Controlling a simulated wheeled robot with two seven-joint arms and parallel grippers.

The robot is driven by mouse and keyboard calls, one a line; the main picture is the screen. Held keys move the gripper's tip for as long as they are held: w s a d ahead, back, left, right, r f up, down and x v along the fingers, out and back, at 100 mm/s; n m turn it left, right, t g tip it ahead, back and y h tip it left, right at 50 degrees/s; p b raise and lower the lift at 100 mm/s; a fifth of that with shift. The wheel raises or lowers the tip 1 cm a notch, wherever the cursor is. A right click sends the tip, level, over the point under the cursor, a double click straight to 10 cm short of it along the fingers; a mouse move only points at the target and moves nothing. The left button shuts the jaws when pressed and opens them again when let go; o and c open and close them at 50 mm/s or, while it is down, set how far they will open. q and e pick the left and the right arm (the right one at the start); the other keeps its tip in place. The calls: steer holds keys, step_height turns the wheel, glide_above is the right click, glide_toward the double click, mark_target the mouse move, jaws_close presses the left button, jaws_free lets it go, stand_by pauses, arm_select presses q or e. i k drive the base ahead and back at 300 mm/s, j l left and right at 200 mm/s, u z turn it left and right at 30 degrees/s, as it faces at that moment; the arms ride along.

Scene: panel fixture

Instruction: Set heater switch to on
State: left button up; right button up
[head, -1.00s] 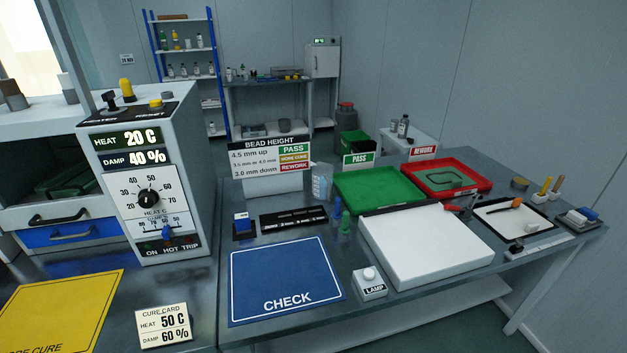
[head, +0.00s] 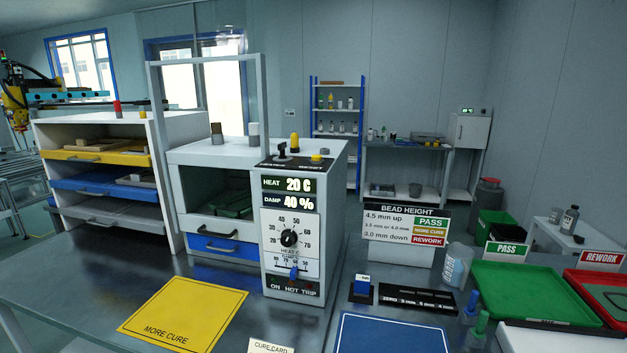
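The heater switch (head: 281,150) is a small black toggle on the sloped black top panel of the oven's control box (head: 290,230), above a partly readable HEATER label. I cannot tell which way it is set. A yellow button (head: 316,157) sits beside it at the RESET label. The display (head: 289,193) below reads HEAT 20 C and DAMP 40 %. A black heat dial (head: 289,238) and a blue damp slider (head: 293,273) are lower on the front. The ON, HOT and TRIP lights (head: 292,286) look dark. Neither of my grippers is in view.
A yellow MORE CURE mat (head: 184,315) lies on the bench in front of the oven. A cure card (head: 270,346) and a blue mat (head: 390,335) lie at the front edge of view. A drawer rack (head: 100,180) stands left, a bead height sign (head: 406,225) right.

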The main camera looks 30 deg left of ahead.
mark_target(281, 147)
steer(key=u, duration=1.05)
